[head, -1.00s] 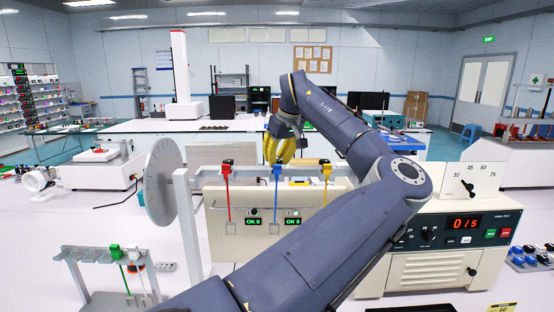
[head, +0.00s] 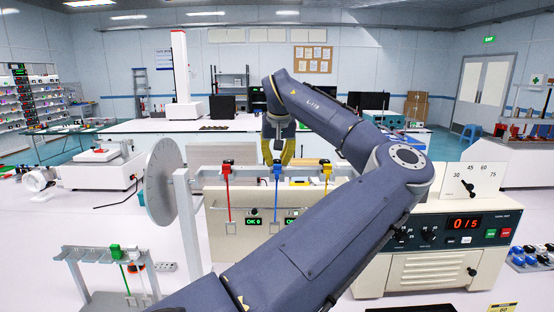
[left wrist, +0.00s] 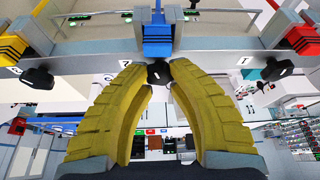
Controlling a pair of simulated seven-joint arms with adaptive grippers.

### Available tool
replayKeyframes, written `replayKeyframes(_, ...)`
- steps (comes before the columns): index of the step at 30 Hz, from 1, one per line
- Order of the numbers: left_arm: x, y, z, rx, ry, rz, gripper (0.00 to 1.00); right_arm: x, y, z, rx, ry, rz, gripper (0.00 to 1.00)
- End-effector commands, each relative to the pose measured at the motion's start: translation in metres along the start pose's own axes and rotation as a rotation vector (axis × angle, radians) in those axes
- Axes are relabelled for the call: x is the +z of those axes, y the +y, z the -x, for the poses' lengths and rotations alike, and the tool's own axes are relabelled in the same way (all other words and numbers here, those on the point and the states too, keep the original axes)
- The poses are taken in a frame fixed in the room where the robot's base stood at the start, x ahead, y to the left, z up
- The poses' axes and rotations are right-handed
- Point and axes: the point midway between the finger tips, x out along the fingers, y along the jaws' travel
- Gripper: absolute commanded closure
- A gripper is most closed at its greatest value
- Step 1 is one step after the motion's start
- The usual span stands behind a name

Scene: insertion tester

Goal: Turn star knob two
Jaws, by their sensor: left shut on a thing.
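My left gripper (head: 278,158) reaches over the tester's rail and points down behind it in the head view. Its yellow fingers also show in the left wrist view (left wrist: 158,78), shut on a black star knob (left wrist: 158,71). This knob sits on the rail (left wrist: 105,57) below the blue clamp (left wrist: 158,25), between the other two knobs, with a label beside it. The other black star knobs, at left (left wrist: 37,78) and right (left wrist: 275,70), stand free. The knobs are hidden in the head view. My right gripper is out of view.
Red (head: 227,165), blue (head: 277,166) and yellow (head: 327,168) clamps stand along the rail. A grey disc (head: 162,185) is at its left end. A control box (head: 432,270) reading 0/5 stands at right, and a small rack (head: 90,252) at front left.

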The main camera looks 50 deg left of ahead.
Motion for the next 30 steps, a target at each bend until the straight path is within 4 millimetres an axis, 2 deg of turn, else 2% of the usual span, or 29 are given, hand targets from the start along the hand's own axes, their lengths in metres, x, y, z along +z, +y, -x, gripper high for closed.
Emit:
replayKeyframes(4, -0.001, 0.000, 0.000, 0.001, 0.003, 0.003, 1.00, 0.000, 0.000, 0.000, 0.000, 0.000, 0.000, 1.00)
replayKeyframes(5, -0.001, 0.000, 0.000, 0.001, 0.003, 0.003, 0.78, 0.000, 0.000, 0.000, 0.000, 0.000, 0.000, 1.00)
replayKeyframes(13, -0.001, 0.000, 0.000, 0.000, 0.001, 0.003, 0.48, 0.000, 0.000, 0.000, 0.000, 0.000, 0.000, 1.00)
replayKeyframes(23, 0.000, 0.000, 0.004, 0.001, 0.001, 0.003, 0.48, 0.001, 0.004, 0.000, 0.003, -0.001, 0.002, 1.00)
replayKeyframes(30, -0.001, 0.001, 0.038, 0.003, 0.004, 0.003, 0.48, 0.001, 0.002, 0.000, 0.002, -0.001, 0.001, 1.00)
